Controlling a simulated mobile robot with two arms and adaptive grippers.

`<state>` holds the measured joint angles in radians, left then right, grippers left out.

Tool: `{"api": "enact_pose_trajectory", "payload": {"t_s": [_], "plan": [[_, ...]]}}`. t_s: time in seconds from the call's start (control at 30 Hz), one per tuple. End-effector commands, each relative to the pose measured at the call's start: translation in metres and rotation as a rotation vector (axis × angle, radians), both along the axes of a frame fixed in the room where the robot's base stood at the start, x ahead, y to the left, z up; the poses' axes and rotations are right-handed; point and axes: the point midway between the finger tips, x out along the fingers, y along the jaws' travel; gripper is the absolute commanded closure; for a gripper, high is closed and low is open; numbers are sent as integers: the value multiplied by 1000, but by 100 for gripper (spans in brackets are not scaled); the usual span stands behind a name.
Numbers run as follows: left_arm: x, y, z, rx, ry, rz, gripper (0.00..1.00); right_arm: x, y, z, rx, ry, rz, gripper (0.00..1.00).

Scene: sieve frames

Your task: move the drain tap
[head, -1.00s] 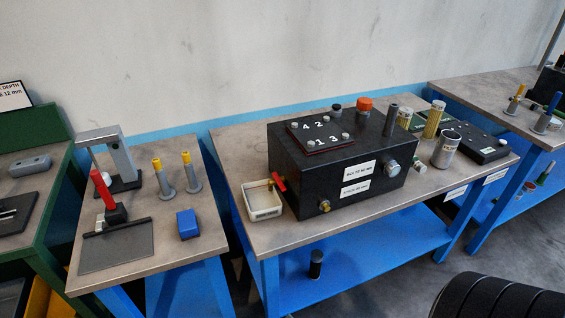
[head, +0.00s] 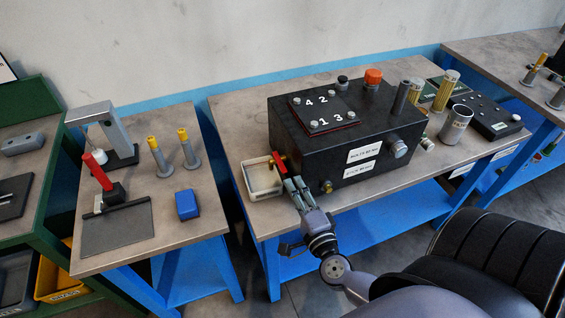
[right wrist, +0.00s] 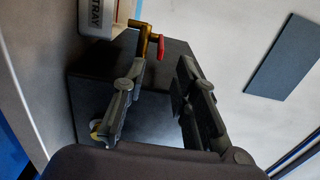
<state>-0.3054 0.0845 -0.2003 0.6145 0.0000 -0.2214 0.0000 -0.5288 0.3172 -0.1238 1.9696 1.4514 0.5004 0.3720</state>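The drain tap has a red handle (head: 278,161) and sits at the left end of the black box (head: 385,135), above a white tray (head: 251,187). In the right wrist view its brass body (right wrist: 146,38) and red handle (right wrist: 161,46) lie just beyond my fingertips, closer to the left finger in the picture. My right gripper (head: 288,181) reaches up from the front to the tap. In the right wrist view the right gripper (right wrist: 162,66) is open, with nothing between its fingers. Whether a finger touches the tap is unclear. My left gripper is not in view.
A brass fitting (head: 327,187) sticks out of the box front, right of my gripper. A black numbered plate (head: 325,108) lies on the box. A metal cup (head: 455,125) stands right of it. The left table (head: 150,225) holds a blue block (head: 187,205) and several tools.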

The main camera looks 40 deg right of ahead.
Motion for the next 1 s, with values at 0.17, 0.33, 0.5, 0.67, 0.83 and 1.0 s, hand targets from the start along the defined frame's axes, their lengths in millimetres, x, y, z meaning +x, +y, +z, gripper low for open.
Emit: {"api": "enact_pose_trajectory", "payload": {"t_s": [0.17, 0.33, 0.5, 0.67, 0.83, 1.0], "plan": [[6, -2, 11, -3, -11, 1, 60, 39, -9, 3, -2, -3, -1, 73], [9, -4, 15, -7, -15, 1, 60, 67, -16, 1, -2, -1, 1, 73], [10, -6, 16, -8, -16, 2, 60, 82, -19, 0, -1, 0, 1, 73], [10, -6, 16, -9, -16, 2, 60, 86, -20, -1, -2, 1, 1, 73], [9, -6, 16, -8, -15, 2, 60, 86, -20, -1, -1, 1, 1, 73], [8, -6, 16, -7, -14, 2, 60, 86, -20, 0, -1, 1, 1, 83]]}}
